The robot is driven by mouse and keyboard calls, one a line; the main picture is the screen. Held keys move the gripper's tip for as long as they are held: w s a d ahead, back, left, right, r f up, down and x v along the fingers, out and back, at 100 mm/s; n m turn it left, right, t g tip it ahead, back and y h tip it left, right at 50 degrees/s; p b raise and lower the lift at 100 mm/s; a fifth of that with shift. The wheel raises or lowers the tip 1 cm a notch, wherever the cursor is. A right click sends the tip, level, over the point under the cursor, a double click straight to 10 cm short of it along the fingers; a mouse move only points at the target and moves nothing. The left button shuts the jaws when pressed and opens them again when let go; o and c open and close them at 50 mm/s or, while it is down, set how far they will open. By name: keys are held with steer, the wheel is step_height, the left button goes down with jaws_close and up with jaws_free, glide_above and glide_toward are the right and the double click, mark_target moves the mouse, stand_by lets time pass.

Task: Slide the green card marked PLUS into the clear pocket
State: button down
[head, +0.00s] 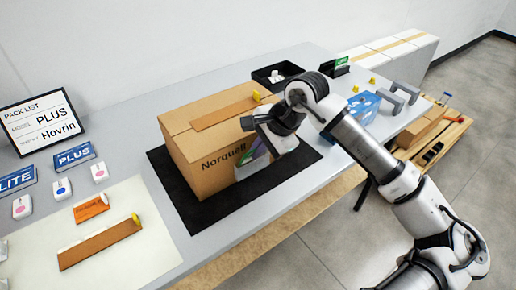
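The Norquell carton (205,160) stands closed on a black mat (190,213). A greyish clear pocket (250,177) appears on the carton's front right face. A small card with green and purple colouring (256,153) shows at the pocket's upper part, just below my gripper (262,143). Its marking is not readable, and I cannot tell whether it is inside the pocket or in front of it. My gripper points at the carton's front; its fingertips are largely hidden by the wrist. Another green card (342,62) stands in a black holder (335,71) at the back.
A pack list sign (40,122) reading PLUS and Norvin or Hovrin stands at left. Blue LITE (15,181) and PLUS (74,156) boxes lie near it. A black tray (277,77), a blue box (363,107) and grey brackets (398,95) stand behind and right of the carton.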

steer(key=shift+w+f+b, duration=0.1)
steer(key=shift+f+b, duration=0.5)
steer(key=shift+b, duration=0.3)
stand_by(0.4)
steer(key=c, duration=2.1)
jaws_free()
steer(key=o, duration=0.5)
steer(key=shift+r, duration=0.1)
steer(key=shift+s+d+r+p, duration=0.15)
steer(key=shift+s+d+r, duration=0.2)
steer(key=shift+r, duration=0.7)
steer(key=shift+s+d+r+p, duration=0.2)
steer(key=shift+s+r, duration=0.2)
steer(key=shift+r, duration=0.65)
steer(key=shift+s+d+r+p, duration=0.15)
steer(key=shift+s+d+r, duration=0.2)
steer(key=shift+r, duration=0.7)
steer(key=shift+s, duration=0.1)
